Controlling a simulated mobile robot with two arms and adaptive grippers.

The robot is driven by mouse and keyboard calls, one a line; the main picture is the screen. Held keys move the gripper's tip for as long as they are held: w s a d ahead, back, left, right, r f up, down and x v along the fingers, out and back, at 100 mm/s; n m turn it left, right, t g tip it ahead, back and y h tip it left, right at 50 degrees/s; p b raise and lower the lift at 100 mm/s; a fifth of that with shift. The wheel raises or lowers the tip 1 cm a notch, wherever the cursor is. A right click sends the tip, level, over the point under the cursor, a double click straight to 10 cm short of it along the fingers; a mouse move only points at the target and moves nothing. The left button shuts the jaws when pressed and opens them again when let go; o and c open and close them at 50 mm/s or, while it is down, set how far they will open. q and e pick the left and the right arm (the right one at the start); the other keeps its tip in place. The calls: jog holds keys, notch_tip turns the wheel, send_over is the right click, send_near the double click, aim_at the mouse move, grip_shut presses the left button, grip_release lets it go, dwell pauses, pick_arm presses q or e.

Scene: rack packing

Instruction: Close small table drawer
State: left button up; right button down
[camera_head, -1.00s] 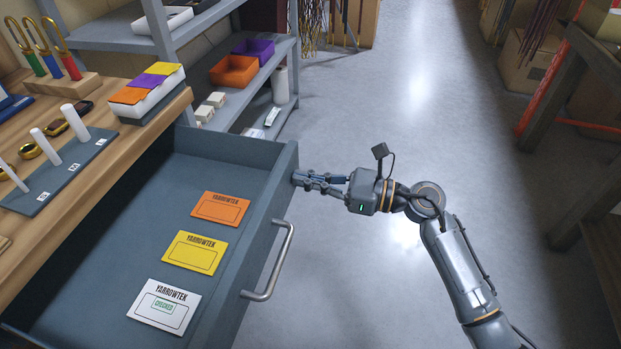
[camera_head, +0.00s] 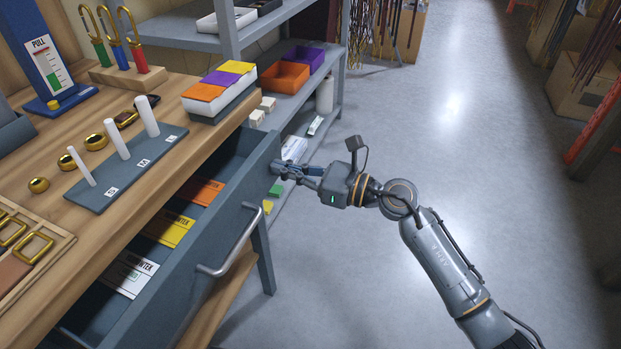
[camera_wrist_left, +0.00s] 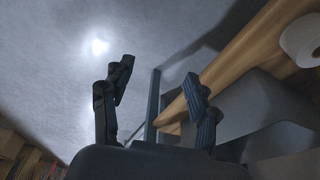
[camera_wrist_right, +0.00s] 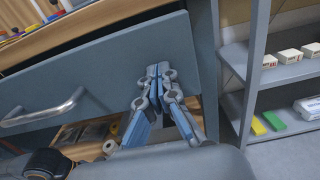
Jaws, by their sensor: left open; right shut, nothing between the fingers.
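The grey-blue table drawer (camera_head: 192,262) is partly open under the wooden tabletop (camera_head: 100,170) in the head view. Orange, yellow and white cards lie inside, partly hidden by the tabletop. Its metal handle (camera_head: 232,243) is on the front, which also shows in the right wrist view (camera_wrist_right: 100,75). My right gripper (camera_head: 280,167) is shut and empty, its fingertips at the far end of the drawer front; they seem to touch it. My left gripper (camera_wrist_left: 160,85) is open and empty in the left wrist view, with wooden and grey furniture parts beyond it; it is not in the head view.
A pegged size board (camera_head: 125,168), gold rings and a card box (camera_head: 215,100) stand on the tabletop. A grey shelf (camera_head: 300,95) with orange and purple bins stands beyond the drawer. The floor (camera_head: 450,130) right of my right arm is clear.

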aim_at(238, 154)
jog(key=b+x, duration=0.2)
jog(key=x, duration=0.8)
jog(key=shift+f, duration=0.1)
jog(key=shift+w+a, duration=0.15)
jog(key=shift+a, duration=0.2)
pick_arm(q)
jog(key=w+v, duration=0.1)
jog(key=v, duration=0.8)
jog(key=shift+r, duration=0.2)
pick_arm(e)
jog(key=shift+r, duration=0.25)
pick_arm(q)
jog(key=shift+w+d, duration=0.1)
jog(key=shift+d, duration=0.05)
